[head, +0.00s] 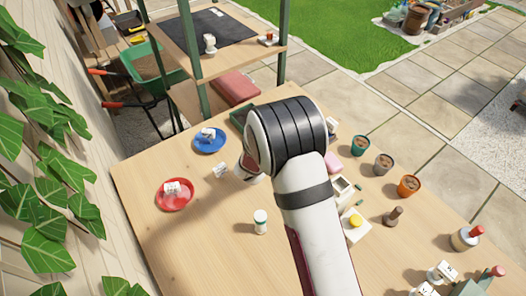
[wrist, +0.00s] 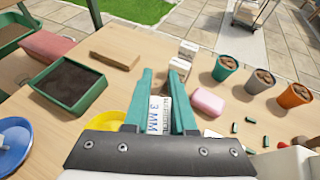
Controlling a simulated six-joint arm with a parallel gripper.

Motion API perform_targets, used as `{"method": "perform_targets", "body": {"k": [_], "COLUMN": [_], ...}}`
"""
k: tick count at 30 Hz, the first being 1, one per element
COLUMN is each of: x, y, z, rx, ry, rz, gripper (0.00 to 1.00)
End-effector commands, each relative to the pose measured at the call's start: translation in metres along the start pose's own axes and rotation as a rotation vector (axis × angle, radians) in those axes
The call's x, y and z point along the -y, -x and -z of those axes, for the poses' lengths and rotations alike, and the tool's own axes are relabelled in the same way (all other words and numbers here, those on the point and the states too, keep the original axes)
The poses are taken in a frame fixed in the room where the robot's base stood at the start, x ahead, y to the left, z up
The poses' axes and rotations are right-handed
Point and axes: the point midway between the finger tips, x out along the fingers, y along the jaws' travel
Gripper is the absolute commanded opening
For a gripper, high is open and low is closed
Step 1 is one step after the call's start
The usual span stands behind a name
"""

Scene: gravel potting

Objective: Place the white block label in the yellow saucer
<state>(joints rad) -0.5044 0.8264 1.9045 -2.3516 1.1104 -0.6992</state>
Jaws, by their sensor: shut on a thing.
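In the wrist view, my gripper (wrist: 160,75) is shut on a white block label (wrist: 158,114), with "3 MM" printed on its visible face. The yellow saucer (wrist: 113,121) lies just left of the fingers, partly hidden by the gripper body. The block is not over the visible part of the saucer; its height above the table is unclear. In the head view my arm hides the fingers, the held block and the saucer.
A blue saucer (head: 210,145) and a red saucer (head: 175,203) each hold a white block. A soil tray (wrist: 68,82), a pink block (wrist: 207,102) and several pots stand around. A small white bottle (head: 260,222) stands nearer the front.

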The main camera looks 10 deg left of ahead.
Motion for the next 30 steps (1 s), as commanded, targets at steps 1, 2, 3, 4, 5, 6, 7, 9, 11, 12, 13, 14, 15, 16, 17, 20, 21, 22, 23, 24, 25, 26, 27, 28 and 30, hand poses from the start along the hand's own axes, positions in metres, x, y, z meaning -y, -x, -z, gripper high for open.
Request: {"method": "perform_targets", "body": {"k": [1,2,3,4,5,6,7,9,11,12,13,14,15,16,17,20,21,22,23,24,25,26,27,28,30], "x": [-0.017,-0.027,-0.039,-0.048,-0.056,-0.065,-0.071,-0.081,-0.085,-0.086,-0.087,-0.087,-0.087,-0.087,-0.087,-0.087,-0.087,-0.087,-0.087,-0.087,-0.087,-0.087,-0.087,-0.087,-0.087], "y": [0.000,-0.001,-0.002,-0.002,-0.003,-0.003,-0.003,-0.004,-0.005,-0.008,-0.010,-0.013,-0.015,-0.017,-0.018,-0.019,-0.019,-0.019,-0.019,-0.019,-0.019,-0.020,-0.020,-0.021,-0.021], "z": [0.012,0.018,0.026,0.032,0.036,0.042,0.045,0.052,0.057,0.064,0.071,0.077,0.084,0.087,0.090,0.092,0.092,0.092,0.092,0.092,0.092,0.093,0.094,0.095,0.095], "rx": [-0.001,-0.001,-0.001,-0.001,0.000,0.000,0.001,0.001,0.000,-0.001,-0.002,-0.002,-0.002,-0.001,-0.001,0.000,0.000,0.000,0.000,0.000,0.000,0.000,0.000,0.000,0.000], "ry": [0.003,0.003,0.001,0.002,0.001,0.001,-0.001,0.000,-0.001,0.001,0.002,0.003,0.003,0.002,0.001,-0.001,-0.001,-0.001,-0.001,-0.001,-0.001,-0.001,-0.001,-0.001,-0.001], "rz": [-0.005,-0.005,-0.004,-0.004,-0.003,-0.002,-0.002,-0.001,0.001,0.002,0.002,0.002,0.002,0.001,0.001,0.001,0.001,0.001,0.001,0.001,0.001,0.001,0.001,0.001,0.001], "gripper": [0.00,0.00,0.00,0.00,0.00,0.00,0.00,0.00,0.00,0.00,0.00,0.00,0.00,0.00,0.00,0.00,0.00,0.00,0.00,0.00,0.00,0.00,0.00,0.00,0.35]}}
